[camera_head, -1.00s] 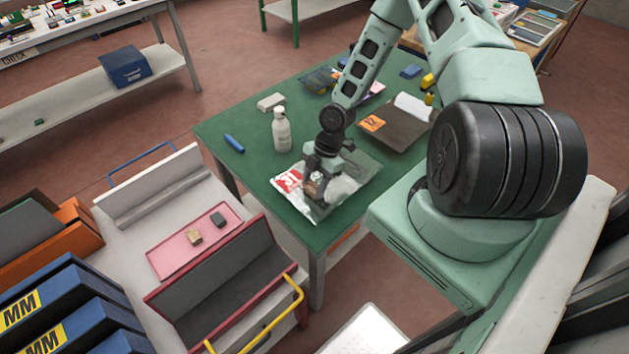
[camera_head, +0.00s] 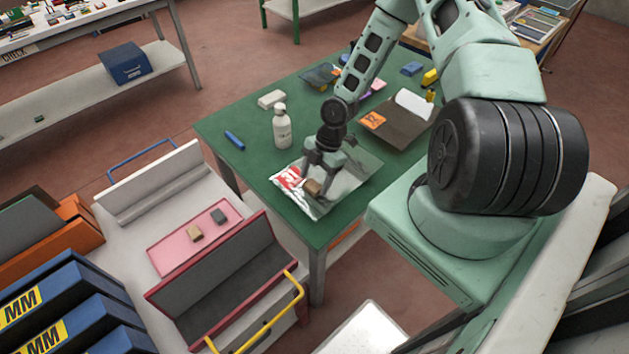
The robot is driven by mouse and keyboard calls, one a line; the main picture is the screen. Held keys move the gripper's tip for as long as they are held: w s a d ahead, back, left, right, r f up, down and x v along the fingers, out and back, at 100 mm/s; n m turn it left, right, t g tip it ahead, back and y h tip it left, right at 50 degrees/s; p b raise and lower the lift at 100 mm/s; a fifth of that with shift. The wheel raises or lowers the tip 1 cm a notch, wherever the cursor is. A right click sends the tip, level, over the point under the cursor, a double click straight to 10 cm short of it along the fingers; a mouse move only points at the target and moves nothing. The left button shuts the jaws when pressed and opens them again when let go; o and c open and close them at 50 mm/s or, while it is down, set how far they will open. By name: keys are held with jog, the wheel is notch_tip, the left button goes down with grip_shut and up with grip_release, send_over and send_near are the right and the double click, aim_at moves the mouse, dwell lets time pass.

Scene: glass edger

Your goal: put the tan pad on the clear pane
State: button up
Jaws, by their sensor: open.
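The tan pad (camera_head: 314,187) is a small tan block lying on the clear pane (camera_head: 343,188) near its front left part, close to the red-and-white printed patch. The pane lies flat on the green table near its front corner and shows bright reflections. My gripper (camera_head: 321,174) is open and empty, just above and behind the pad. The fingertips partly overlap the pad's far side in this view, so I cannot tell the exact gap.
A white bottle (camera_head: 282,129) stands behind the pane. A dark board with an orange label (camera_head: 378,124) lies to the right. A blue marker (camera_head: 234,141) lies left. A pink tray (camera_head: 174,250) on the cart holds a tan block (camera_head: 194,233) and a dark block (camera_head: 220,215).

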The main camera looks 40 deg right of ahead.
jog(key=b+v, duration=0.2)
jog(key=v, duration=0.8)
jog(key=s+a+r+m+g+h, duration=0.1)
jog(key=s+a+r+m+h, duration=0.15)
jog(key=a+r, duration=0.5)
jog(key=s+a+r+m+g+h, duration=0.1)
jog(key=s+a+r+m+h, duration=0.15)
jog(key=a+r, duration=0.5)
jog(key=s+a+r+m+t, duration=0.1)
jog(key=s+a+r+m, duration=0.1)
jog(key=s+a+r, duration=0.2)
jog(key=s+a+r+m+t+y, duration=0.1)
jog(key=s+a+r+m, duration=0.2)
jog(key=s+a, duration=0.5)
jog(key=shift+s+a+r+m, duration=0.3)
jog(key=shift+s+r, duration=0.15)
jog(key=shift+s, duration=0.1)
